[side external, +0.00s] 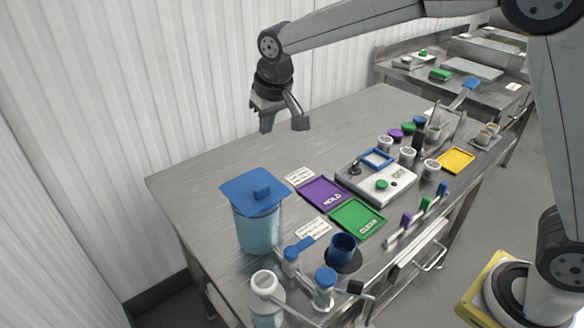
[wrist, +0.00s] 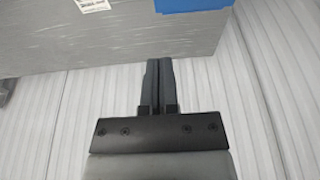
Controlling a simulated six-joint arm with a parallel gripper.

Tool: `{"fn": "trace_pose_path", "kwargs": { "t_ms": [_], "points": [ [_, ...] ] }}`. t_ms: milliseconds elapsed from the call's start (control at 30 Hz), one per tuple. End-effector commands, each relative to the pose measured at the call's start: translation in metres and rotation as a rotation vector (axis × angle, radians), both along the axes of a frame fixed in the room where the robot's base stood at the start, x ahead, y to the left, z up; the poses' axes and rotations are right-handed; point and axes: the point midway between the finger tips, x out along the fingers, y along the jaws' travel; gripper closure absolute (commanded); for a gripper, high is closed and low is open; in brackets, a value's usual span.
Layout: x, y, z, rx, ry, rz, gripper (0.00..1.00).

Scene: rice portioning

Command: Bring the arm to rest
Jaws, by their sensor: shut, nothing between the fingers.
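My gripper (side external: 267,122) hangs above the back left part of the steel table (side external: 200,172) in the side external view, pointing down and apart from every object. In the wrist view my gripper (wrist: 159,62) has its two dark fingers side by side and touching, with nothing between them. Beyond the fingers the wrist view shows the table edge, the ribbed white wall (wrist: 240,110) and part of a blue thing (wrist: 190,5) at the top.
A clear container with a blue lid (side external: 250,190) stands at the table's front left. A purple tray (side external: 321,193), a green tray (side external: 357,216), a white device (side external: 375,180) and several jars fill the middle and right. The table's back left is bare. The wall (side external: 120,90) stands close behind.

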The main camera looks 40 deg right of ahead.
Motion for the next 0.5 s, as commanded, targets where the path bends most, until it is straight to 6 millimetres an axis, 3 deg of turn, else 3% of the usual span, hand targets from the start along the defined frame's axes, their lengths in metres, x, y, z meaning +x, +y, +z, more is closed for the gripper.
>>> {"fn": "trace_pose_path", "kwargs": {
  "t_ms": [500],
  "points": [
    [-0.103,-0.073,-0.063,0.003,0.028,0.000,1.00]
  ]
}}
